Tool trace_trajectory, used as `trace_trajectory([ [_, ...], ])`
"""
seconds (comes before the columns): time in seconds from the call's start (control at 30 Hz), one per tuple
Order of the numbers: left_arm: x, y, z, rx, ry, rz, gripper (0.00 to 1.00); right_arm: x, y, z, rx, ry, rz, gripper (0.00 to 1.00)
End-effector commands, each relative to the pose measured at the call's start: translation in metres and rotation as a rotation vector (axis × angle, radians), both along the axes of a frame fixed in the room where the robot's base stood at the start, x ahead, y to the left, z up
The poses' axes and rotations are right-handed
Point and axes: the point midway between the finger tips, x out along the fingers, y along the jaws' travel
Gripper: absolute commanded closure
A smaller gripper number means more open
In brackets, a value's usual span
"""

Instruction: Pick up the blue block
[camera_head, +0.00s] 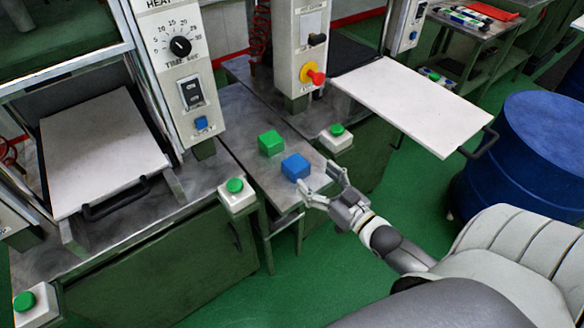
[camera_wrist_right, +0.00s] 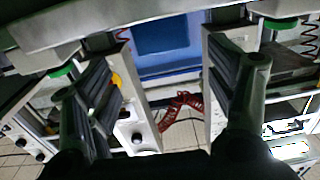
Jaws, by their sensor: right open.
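The blue block (camera_head: 296,166) sits on the grey metal table between the two machines, just in front and to the right of the green block (camera_head: 271,142). My right gripper (camera_head: 318,179) is open at the table's near right edge, close beside the blue block. Its two fingers point toward the block, and nothing is held between them. My left gripper is in neither view.
Green push buttons on white boxes stand at both sides: one left (camera_head: 236,190), one right (camera_head: 337,134). White plates lie on the left machine (camera_head: 100,140) and the right machine (camera_head: 405,95). A blue drum (camera_head: 530,150) stands at the right. Green floor is clear below the table.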

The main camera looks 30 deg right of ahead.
Motion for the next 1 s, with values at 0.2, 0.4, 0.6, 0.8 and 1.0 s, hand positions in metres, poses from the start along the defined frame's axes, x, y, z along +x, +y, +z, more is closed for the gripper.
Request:
trace_trajectory([
  [0.2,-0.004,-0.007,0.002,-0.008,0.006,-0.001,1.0,0.025,0.003,0.0,0.0,0.0,0.0,0.22],
  [0.4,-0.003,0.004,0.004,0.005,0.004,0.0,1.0,0.035,0.005,-0.001,0.0,0.001,-0.001,0.22],
  [0.6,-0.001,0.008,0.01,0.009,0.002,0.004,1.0,0.059,0.01,-0.002,0.0,0.001,0.0,0.22],
  [0.8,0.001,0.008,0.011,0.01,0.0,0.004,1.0,0.077,0.013,-0.004,0.0,0.003,0.0,0.22],
  [1.0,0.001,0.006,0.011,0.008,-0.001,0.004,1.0,0.08,0.013,-0.005,0.0,0.004,0.001,0.22],
])
